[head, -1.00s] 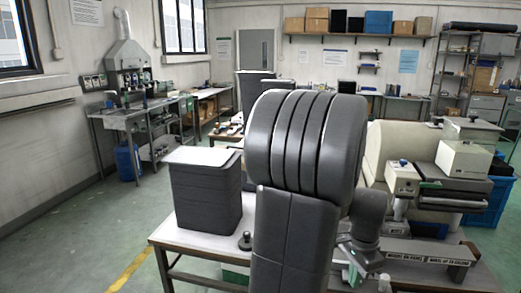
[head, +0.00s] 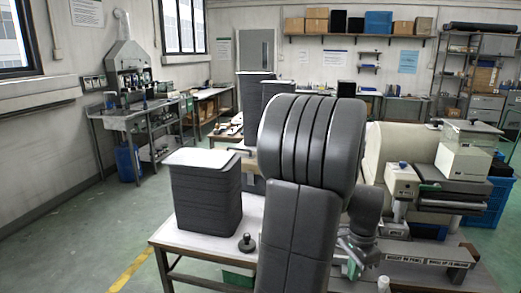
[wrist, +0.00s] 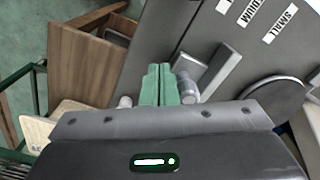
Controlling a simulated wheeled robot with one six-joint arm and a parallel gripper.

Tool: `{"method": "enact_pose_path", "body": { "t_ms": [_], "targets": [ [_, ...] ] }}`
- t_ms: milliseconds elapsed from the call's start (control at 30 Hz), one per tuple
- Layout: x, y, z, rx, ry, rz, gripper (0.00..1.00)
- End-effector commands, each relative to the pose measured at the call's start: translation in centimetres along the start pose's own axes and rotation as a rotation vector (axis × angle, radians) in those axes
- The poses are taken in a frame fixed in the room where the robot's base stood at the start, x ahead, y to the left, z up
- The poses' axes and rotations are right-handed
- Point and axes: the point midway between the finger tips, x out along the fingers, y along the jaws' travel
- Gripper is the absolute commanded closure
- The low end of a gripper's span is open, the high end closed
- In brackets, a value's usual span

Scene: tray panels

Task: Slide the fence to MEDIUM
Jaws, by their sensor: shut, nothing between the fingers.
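In the wrist view, my gripper (wrist: 158,86) has its two green fingers pressed together, with nothing between them. A grey-silver bar, which looks like the fence (wrist: 221,70), lies on a dark grey panel (wrist: 195,20) to the right of the fingers. A short silver peg (wrist: 187,88) stands close beside the right finger; I cannot tell whether they touch. White labels reading MEDIUM (wrist: 254,13) and SMALL (wrist: 279,28) sit beyond the bar; a third label is cut off at the top. In the head view my arm hides most of the work area.
A brown wooden box (wrist: 85,70) lies left of the fingers, and a dark round disc (wrist: 276,104) lies to the right. In the head view, a stack of dark trays (head: 206,195) and a black knob (head: 246,243) stand on the table (head: 187,240). A cream machine (head: 402,182) stands at right.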

Motion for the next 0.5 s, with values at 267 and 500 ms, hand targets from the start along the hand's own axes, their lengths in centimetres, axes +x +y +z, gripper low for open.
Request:
{"method": "enact_pose_path", "body": {
  "t_ms": [267,500],
  "targets": [
    [0.0,0.7,0.4,0.001,-0.001,0.001,1.0],
    [-0.3,1.1,0.7,0.0,0.0,0.0,1.0]
  ]
}}
